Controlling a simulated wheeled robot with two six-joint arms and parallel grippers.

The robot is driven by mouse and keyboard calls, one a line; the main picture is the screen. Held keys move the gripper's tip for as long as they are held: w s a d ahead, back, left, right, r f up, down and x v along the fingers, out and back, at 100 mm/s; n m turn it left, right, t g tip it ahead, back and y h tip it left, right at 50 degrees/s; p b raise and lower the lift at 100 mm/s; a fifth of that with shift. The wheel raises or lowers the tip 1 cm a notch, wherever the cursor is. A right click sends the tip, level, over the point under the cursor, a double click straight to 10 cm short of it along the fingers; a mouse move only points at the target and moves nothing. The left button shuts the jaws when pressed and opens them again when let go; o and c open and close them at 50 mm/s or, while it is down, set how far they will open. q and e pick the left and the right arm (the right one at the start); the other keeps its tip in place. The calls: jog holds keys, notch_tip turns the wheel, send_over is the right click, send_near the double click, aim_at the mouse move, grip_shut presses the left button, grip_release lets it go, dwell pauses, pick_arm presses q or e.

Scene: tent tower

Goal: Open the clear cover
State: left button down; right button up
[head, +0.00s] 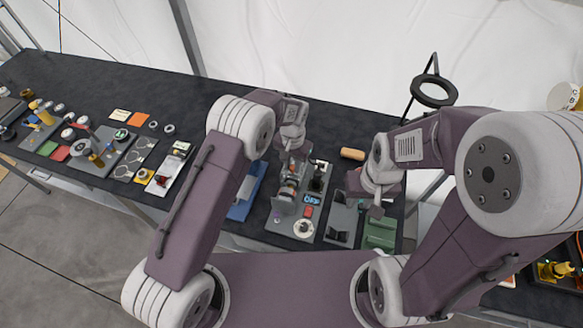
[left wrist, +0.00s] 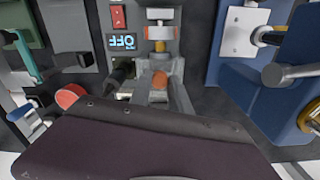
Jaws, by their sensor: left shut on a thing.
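My left gripper (head: 290,167) reaches down over a grey panel (head: 282,221) with a blue-lit display. In the left wrist view its grey fingers (left wrist: 161,86) are close together, with a reddish-brown round part (left wrist: 160,79) showing between them. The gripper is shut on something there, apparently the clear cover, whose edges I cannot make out. The display (left wrist: 122,42) reads OFF, and a red piece (left wrist: 120,17) sits beside it. My right gripper (head: 376,208) hangs above the right part of the table; its jaws are too small to judge.
The dark table (head: 190,100) holds several panels and small parts at the left. A blue block (head: 243,200) stands just left of the grey panel. A grey tray (head: 342,222) and a green tray (head: 380,232) lie to its right. A tan cylinder (head: 352,154) lies behind.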

pick_arm(q)
jog(key=shift+s+f, duration=0.1)
jog(key=c, duration=1.2)
grip_release()
notch_tip(320, 180, up, 9)
jog(key=b, duration=0.2)
jog(key=shift+d, duration=0.1)
